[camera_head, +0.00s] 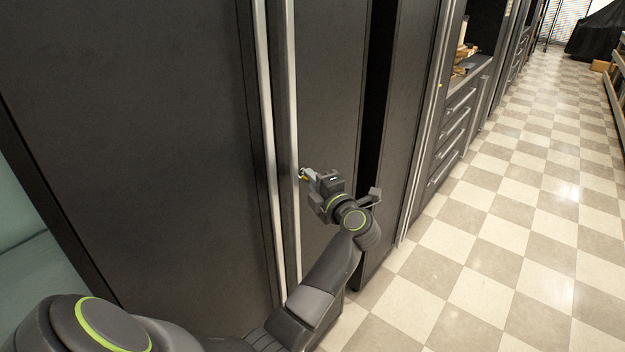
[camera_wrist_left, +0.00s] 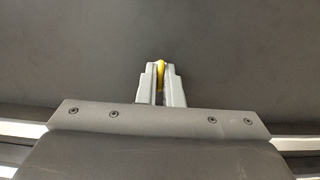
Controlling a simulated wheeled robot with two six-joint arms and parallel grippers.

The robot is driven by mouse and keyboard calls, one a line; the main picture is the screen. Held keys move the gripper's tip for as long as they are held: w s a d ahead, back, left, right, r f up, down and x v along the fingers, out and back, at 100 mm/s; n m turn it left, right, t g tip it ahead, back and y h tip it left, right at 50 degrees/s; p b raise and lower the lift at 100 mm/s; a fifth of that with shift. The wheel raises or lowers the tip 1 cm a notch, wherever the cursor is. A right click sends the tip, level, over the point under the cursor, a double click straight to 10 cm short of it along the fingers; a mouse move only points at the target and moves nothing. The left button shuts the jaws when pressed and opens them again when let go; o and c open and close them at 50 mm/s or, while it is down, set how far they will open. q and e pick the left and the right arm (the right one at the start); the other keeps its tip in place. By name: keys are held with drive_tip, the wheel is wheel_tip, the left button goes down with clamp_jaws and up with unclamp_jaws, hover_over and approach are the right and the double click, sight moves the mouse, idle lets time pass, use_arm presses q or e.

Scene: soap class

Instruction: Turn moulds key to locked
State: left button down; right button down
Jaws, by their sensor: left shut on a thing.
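The moulds key is a small yellow piece (camera_wrist_left: 161,72) between the fingertips of my left gripper (camera_wrist_left: 160,84) in the left wrist view. The fingers are shut on it, and they hide most of it. In the head view my left gripper (camera_head: 306,175) is at the front of the dark cabinet (camera_head: 335,70), beside a pale vertical strip. A little yellow shows at its fingertips there. The lock behind the key is hidden, and I cannot tell which way the key is turned. My right gripper is not in view.
Two pale vertical strips (camera_head: 291,110) run down the cabinet front close to my left gripper. A dark gap stands to the right of the door. Drawers (camera_head: 455,130) line the aisle farther on. The checkered floor (camera_head: 520,230) on the right is clear.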

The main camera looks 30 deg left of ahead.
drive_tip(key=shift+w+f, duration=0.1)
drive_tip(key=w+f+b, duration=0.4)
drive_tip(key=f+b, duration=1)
drive_tip(key=b, duration=0.3)
use_arm(q)
drive_tip(key=shift+w+f+n+g+y+b, duration=0.1)
drive_tip(key=shift+n+g+y+b, duration=1.3)
drive_tip(key=shift+n, duration=2.4)
drive_tip(key=shift+w+f+n+g+y+b, duration=0.15)
drive_tip(key=shift+n+g+y+b, duration=0.65)
drive_tip(key=shift+n+b, duration=2.1)
drive_tip(key=shift+w+f+n+g+y+b, duration=0.1)
drive_tip(key=shift+n+g+y+b, duration=0.85)
drive_tip(key=shift+n, duration=3.75)
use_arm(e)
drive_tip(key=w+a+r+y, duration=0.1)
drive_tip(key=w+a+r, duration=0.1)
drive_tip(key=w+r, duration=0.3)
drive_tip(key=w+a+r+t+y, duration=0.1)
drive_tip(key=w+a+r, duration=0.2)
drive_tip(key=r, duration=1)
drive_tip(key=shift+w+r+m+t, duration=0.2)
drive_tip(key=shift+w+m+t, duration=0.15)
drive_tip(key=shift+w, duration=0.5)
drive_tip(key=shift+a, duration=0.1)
